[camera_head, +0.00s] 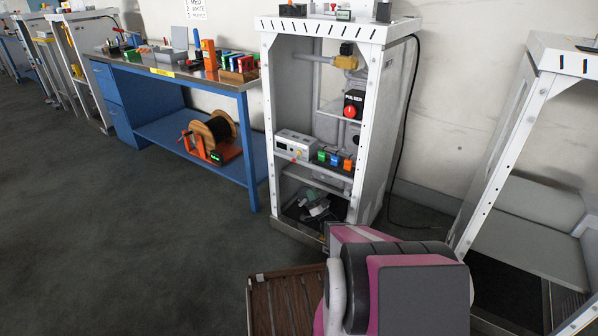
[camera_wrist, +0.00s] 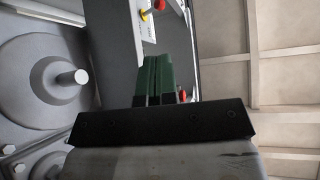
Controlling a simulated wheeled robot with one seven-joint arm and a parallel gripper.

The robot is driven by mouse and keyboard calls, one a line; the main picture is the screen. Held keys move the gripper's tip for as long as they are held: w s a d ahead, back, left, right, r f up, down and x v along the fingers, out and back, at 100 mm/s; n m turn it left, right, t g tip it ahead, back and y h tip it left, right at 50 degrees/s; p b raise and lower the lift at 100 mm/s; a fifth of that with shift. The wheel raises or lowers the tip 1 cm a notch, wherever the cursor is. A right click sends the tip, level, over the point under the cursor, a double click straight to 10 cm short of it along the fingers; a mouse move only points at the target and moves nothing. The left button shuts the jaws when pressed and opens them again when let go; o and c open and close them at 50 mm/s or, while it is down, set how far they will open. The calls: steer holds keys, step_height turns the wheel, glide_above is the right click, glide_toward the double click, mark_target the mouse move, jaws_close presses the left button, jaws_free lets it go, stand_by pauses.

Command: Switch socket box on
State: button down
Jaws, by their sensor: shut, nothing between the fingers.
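No part in view is clearly labelled as the socket box. In the head view, a light grey box (camera_head: 296,146) with a small dark display sits on the frame's middle shelf. Beside it is a row of green, blue and orange blocks (camera_head: 336,159). In the head view I cannot make out my gripper clearly.
The white open frame (camera_head: 267,110) also holds a PULSER box (camera_head: 354,104) with a red knob. A large grey round body (camera_wrist: 45,85) with a shaft is close left of my fingers. A blue workbench (camera_head: 185,82) stands left. Open floor (camera_head: 150,220) lies in front.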

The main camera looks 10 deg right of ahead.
steer(key=x, duration=1.4)
